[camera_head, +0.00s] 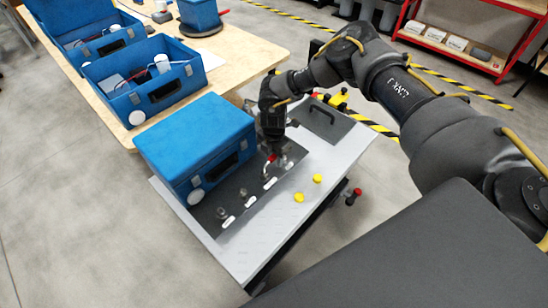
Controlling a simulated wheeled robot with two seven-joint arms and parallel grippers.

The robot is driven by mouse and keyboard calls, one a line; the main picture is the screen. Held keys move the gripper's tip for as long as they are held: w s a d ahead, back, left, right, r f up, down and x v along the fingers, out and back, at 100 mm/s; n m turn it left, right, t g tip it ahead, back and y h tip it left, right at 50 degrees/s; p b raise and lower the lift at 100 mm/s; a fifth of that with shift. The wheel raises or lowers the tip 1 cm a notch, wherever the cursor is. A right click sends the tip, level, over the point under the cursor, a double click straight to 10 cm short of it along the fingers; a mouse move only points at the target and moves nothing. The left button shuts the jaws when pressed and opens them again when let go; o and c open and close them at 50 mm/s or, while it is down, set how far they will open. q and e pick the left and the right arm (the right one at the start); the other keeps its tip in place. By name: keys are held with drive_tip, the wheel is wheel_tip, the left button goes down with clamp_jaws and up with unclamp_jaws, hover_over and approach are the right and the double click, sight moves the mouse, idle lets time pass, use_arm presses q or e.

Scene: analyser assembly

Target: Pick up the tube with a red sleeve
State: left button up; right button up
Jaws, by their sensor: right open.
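My right gripper (275,155) points down over the grey strip of the work table, to the right of the closed blue case. It is open. A small tube with a red sleeve (271,159) shows right at its fingertips, partly hidden by them; I cannot tell whether they touch it. Other small clear and white tubes or fittings stand in a row along the strip, one near the front (224,216) and one in the middle (246,195). My left gripper is not in view.
The closed blue case (192,138) stands close on the left of the row. Two yellow buttons (299,197) are on the light table top (268,228). A grey lid with a handle (325,121) lies behind. Open blue cases (170,75) stand on the wooden table.

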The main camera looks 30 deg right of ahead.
drive_tip(key=shift+c, duration=0.4)
clamp_jaws()
drive_tip(key=shift+r, duration=0.15)
